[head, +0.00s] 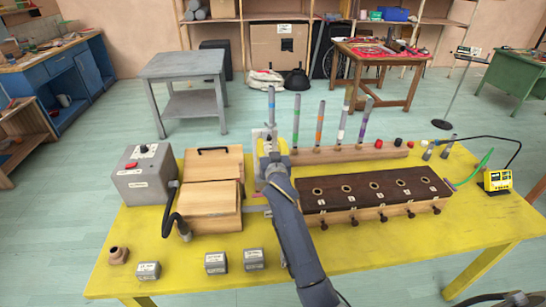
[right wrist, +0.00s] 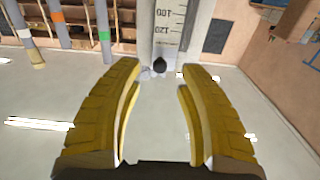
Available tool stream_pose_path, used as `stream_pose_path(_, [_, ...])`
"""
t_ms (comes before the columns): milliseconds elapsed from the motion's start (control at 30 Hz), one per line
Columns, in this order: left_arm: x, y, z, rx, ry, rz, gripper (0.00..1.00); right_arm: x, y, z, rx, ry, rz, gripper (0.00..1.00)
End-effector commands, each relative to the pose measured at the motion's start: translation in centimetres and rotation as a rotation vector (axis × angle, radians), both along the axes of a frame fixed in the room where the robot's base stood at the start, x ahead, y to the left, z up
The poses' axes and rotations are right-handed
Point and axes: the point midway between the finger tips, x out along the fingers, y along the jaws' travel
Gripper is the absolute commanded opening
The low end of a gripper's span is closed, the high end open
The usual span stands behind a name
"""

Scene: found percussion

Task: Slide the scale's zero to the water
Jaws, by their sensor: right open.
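The white scale (right wrist: 168,22) stands upright in the right wrist view, with black marks and the numbers 100 and 120 in sight. Its zero and any water level are out of that view. A small dark knob (right wrist: 160,65) sits at the scale's near end. My right gripper (right wrist: 160,82) is open, its yellow fingers on either side of the knob's line, with no clear contact. In the head view, my right gripper (head: 268,150) is in front of the scale's white board (head: 257,134) and hides most of it. My left gripper is not in view.
Upright grey tubes with coloured bands, such as the green one (head: 296,118), stand along a wooden base (head: 335,154). A dark-topped wooden box with holes (head: 390,183) lies to the right. A wooden case (head: 213,180) and grey control box (head: 146,175) stand left.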

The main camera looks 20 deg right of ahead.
Motion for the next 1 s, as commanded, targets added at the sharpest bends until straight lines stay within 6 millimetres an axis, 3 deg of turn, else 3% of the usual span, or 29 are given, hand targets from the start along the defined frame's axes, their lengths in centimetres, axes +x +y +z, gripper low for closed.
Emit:
stream_pose_path(200, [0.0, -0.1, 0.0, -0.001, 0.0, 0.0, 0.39, -3.9, 0.7, -0.1, 0.003, 0.0, 0.0, 0.39])
stream_pose_path(433, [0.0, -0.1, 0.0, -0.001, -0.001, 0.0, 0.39, -6.7, 1.2, 0.0, 0.001, 0.0, 0.0, 0.39])
stream_pose_path(633, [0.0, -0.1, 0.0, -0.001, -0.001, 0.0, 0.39, -7.7, 1.4, 0.0, 0.001, -0.001, 0.0, 0.39])
stream_pose_path(1000, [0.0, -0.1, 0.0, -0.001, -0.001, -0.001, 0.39, -7.9, 1.4, 0.1, 0.001, -0.001, 0.0, 0.39])
